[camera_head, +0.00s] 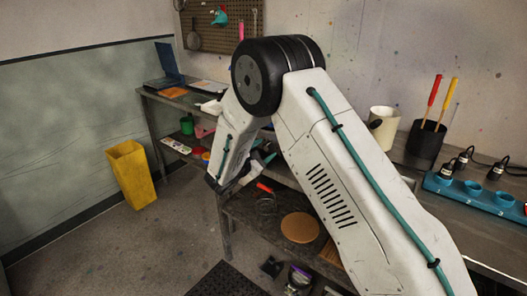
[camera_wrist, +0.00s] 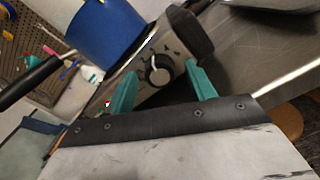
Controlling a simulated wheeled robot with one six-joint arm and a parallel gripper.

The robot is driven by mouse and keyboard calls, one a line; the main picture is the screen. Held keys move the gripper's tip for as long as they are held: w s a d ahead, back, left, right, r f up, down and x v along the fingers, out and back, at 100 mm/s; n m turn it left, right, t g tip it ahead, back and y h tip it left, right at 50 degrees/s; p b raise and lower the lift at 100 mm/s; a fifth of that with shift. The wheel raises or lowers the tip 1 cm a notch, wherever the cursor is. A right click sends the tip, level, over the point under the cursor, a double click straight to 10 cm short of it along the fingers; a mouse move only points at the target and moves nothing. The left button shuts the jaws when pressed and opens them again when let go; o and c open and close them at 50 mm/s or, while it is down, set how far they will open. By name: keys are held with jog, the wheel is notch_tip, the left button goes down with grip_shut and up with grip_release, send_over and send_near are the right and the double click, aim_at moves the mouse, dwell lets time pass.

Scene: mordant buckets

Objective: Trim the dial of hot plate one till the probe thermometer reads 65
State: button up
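The hot plate (camera_wrist: 180,48) shows in the wrist view as a grey front panel with number marks; I cannot tell which hot plate it is. Its round dial (camera_wrist: 158,73) has a pale pointer mark. A blue pot (camera_wrist: 107,32) stands just behind the panel. My gripper (camera_wrist: 161,87) has two teal fingers spread apart, one on each side of the dial, with a gap to it on both sides as seen here. In the head view my gripper is mostly hidden behind my arm. I see no probe thermometer or its reading.
In the head view, a workbench (camera_head: 480,240) runs along the wall. A yellow bin (camera_head: 130,172) stands on open floor at left.

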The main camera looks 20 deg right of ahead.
jog(key=shift+a, duration=0.1)
jog(key=v, duration=0.7)
jog(key=shift+s+a, duration=0.25)
